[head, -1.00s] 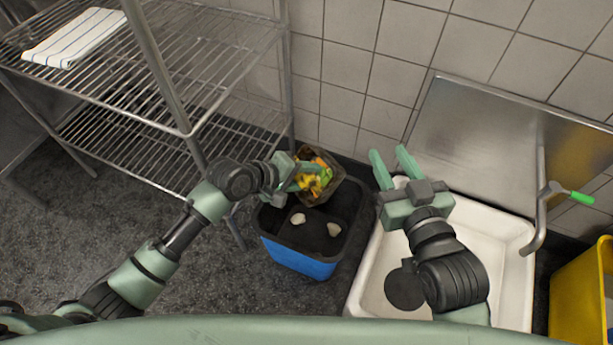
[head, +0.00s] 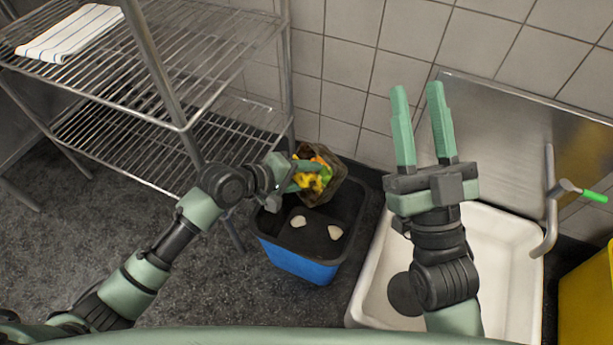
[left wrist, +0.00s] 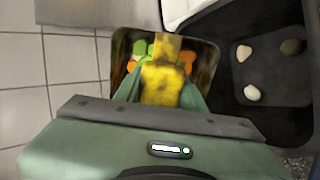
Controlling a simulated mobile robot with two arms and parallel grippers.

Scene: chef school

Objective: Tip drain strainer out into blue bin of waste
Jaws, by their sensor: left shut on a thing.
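The drain strainer (head: 332,190) is a dark, square basket holding yellow, orange and green scraps. My left gripper (head: 303,177) is shut on it and holds it over the back part of the blue bin (head: 299,262). The strainer is tilted, its open top facing up toward the head camera. In the left wrist view the strainer (left wrist: 207,60) shows scraps between and behind the fingers. The bin has a dark inside with a few pale lumps and a dark one at its bottom. My right gripper (head: 420,125) is open and empty, raised above the sink.
A white sink (head: 505,250) with a green-handled tap (head: 551,215) stands right of the bin. A wire shelf rack (head: 190,110) with a striped cloth (head: 72,33) stands at left. A yellow container (head: 590,300) is at lower right. The tiled wall is close behind the bin.

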